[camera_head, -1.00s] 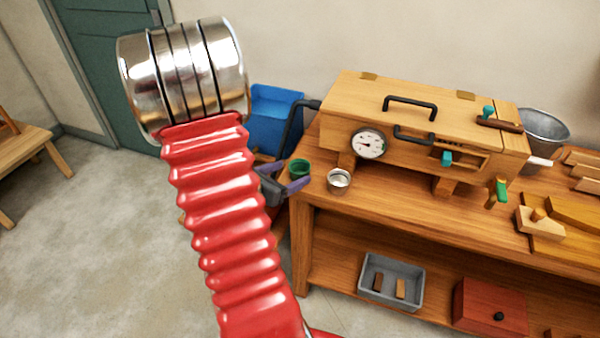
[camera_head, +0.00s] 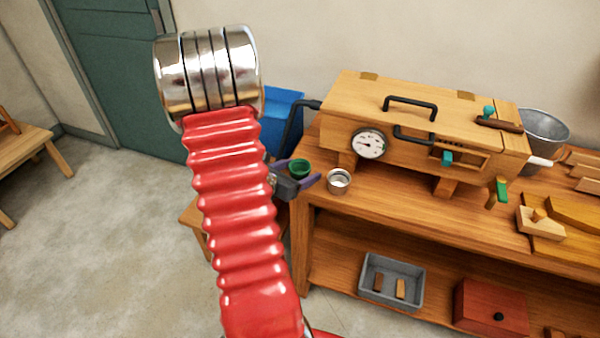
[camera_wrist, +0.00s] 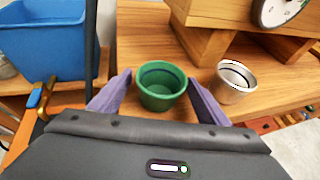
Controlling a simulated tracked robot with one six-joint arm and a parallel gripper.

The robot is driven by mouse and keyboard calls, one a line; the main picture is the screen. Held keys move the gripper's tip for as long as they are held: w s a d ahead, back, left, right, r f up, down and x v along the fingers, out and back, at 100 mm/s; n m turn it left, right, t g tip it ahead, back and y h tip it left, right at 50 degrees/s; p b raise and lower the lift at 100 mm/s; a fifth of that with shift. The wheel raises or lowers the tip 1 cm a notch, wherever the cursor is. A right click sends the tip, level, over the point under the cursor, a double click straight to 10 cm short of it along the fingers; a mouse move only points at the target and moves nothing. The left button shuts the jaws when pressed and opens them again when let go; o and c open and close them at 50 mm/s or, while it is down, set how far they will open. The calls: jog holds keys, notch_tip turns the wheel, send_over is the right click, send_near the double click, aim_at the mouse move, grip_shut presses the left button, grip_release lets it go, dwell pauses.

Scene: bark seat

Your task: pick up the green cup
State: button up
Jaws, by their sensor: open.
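The green cup (camera_head: 299,169) stands upright near the left end of the wooden workbench (camera_head: 390,205). My gripper (camera_head: 298,172) is open at the bench's left end, with its purple fingers either side of the cup. In the wrist view the green cup (camera_wrist: 161,86) sits between the two fingertips of my gripper (camera_wrist: 160,88), one finger at its left and one at its right. I cannot tell whether either finger touches it. My red arm hides part of the gripper's surroundings in the head view.
A metal cup (camera_wrist: 234,82) stands just right of my right finger. A wooden box with a dial (camera_head: 368,144) is behind it on the bench. A blue bin (camera_wrist: 45,40) is at the left. A grey tray (camera_head: 391,281) sits on the lower shelf.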

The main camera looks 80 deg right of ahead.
jog(key=shift+c, duration=0.6)
jog(key=c, duration=1)
jog(key=shift+r, duration=0.2)
jog(key=shift+r, duration=4.85)
